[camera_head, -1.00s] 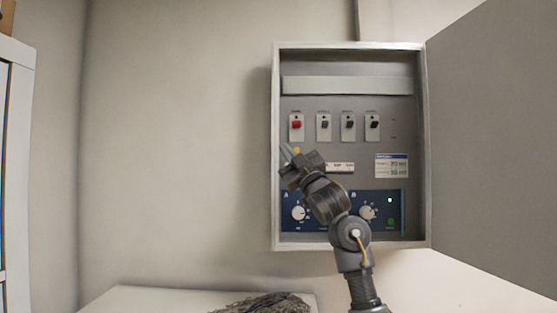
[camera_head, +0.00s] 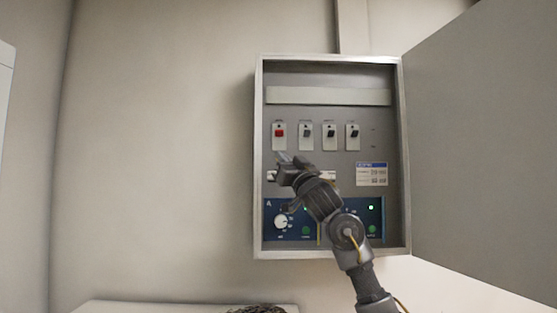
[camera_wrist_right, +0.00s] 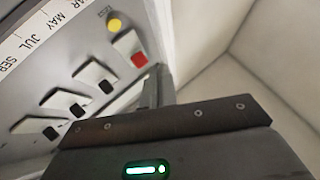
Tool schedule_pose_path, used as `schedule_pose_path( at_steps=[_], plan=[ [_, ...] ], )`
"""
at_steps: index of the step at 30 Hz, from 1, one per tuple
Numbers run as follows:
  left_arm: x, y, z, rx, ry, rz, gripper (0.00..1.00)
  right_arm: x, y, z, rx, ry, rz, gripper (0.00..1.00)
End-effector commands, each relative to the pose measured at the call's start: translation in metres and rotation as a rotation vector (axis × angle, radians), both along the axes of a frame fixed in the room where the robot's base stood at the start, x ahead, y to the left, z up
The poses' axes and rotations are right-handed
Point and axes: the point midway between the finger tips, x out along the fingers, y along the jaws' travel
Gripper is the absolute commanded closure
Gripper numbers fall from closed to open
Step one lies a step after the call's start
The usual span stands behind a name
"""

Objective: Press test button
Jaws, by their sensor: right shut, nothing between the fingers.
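A yellow button (camera_wrist_right: 114,25) shows in the right wrist view, beside the red switch (camera_wrist_right: 138,60) on the grey panel. In the head view the yellow button is hidden behind my right gripper (camera_head: 282,158). That gripper is shut and empty, with its tips just below the red switch (camera_head: 279,133). In the right wrist view the fingers (camera_wrist_right: 158,86) point toward the panel near the red switch. I cannot tell whether the tips touch anything. My left gripper is not in view.
The grey cabinet (camera_head: 258,200) hangs on the wall, its door (camera_head: 480,150) open to the right. Several black switches, such as one (camera_head: 329,131), line up right of the red one. A blue panel with a dial (camera_head: 281,222) and green lights sits below, partly hidden by my arm.

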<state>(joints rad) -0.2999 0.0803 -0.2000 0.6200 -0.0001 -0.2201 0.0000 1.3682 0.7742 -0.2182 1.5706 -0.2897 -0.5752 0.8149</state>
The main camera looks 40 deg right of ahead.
Motion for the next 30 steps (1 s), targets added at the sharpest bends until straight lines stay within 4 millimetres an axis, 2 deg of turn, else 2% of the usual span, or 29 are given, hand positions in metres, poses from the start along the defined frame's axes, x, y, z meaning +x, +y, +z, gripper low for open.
schedule_pose_path(
  at_steps=[16, 21, 30],
  plan=[
    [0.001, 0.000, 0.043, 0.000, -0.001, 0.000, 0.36, 0.054, -0.041, 0.004, 0.002, 0.003, 0.000, 1.00],
    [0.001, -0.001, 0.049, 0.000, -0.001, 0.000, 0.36, 0.062, -0.047, 0.002, 0.000, 0.001, 0.000, 1.00],
    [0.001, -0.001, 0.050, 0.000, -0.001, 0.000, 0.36, 0.065, -0.049, 0.000, -0.001, -0.001, -0.001, 1.00]
  ],
)
